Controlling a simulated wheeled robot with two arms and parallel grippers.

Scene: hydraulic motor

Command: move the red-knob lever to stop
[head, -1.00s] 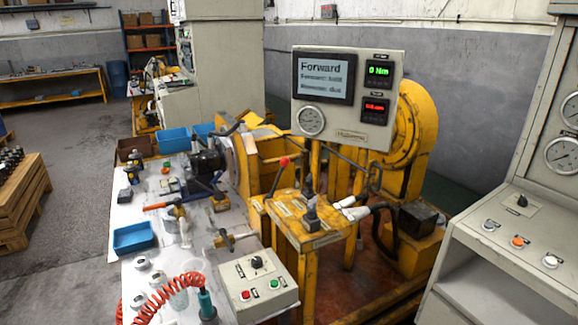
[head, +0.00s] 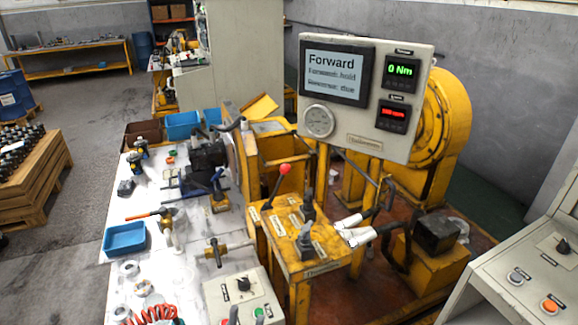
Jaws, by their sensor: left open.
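The red-knob lever (head: 285,169) stands on the yellow lever console (head: 290,265) in the middle of the view. Its rod slants down and left from the knob to the console's left part. Small labels lie on the console top, too small to read. My right gripper is not in view.
Two darker levers (head: 305,240) stand right of the red-knob one. White-ended hoses (head: 358,236) lie right of the console. The display panel (head: 365,95) above reads Forward and 0 Nm. The grey button box (head: 240,291) and cluttered white bench (head: 190,262) are at left.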

